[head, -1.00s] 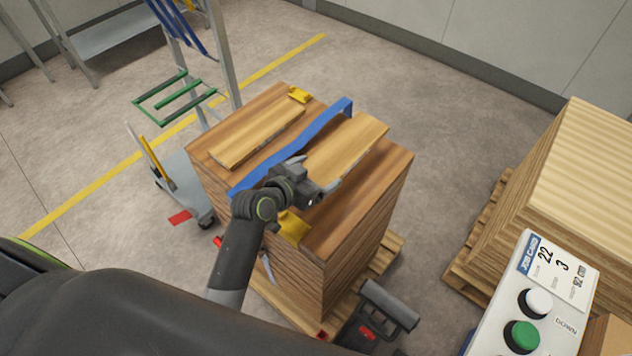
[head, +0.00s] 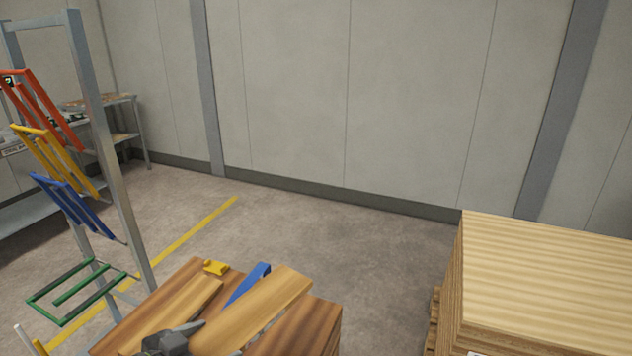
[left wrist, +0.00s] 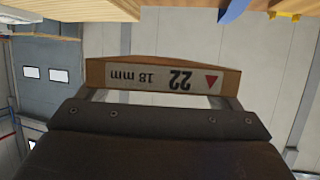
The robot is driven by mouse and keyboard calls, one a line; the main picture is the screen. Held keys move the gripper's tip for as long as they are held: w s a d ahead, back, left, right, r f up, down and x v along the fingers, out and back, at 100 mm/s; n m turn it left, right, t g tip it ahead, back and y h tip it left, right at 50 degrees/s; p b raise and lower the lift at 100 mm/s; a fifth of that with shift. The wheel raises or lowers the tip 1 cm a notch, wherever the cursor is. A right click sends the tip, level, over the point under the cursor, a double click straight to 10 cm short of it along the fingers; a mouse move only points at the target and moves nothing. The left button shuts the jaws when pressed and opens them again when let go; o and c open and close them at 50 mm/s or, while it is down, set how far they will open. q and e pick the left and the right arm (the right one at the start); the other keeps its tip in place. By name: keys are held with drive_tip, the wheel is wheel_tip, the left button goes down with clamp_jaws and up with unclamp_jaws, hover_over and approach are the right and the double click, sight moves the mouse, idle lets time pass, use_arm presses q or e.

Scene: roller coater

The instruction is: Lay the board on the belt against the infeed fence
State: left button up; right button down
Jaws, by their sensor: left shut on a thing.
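The board (head: 255,312) is a long light-brown plank over the wood stack at the bottom of the head view. My left gripper (head: 218,339) comes in from the bottom and is shut on its near end. In the left wrist view the board's end (left wrist: 165,77) sits between the fingers, with a label reading 22 and 18 mm upside down. The board appears raised off the stack. My right gripper is out of view. The belt and infeed fence do not show.
A tall pale wood stack (head: 550,285) stands at the right. A grey rack (head: 105,150) with coloured frames stands at the left. Floor beyond is clear.

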use_arm(q)
drive_tip(key=s+r+m, duration=0.1)
drive_tip(key=s, duration=0.1)
drive_tip(key=s+r+m+g+h, duration=0.2)
drive_tip(key=s+r, duration=0.1)
drive_tip(key=shift+s+a, duration=0.3)
drive_tip(key=shift+s, duration=0.05)
drive_tip(key=shift+s+d+r+m+g+h, duration=0.1)
drive_tip(key=shift+s+r+m+g+h, duration=0.2)
drive_tip(key=shift+s+g+h, duration=0.25)
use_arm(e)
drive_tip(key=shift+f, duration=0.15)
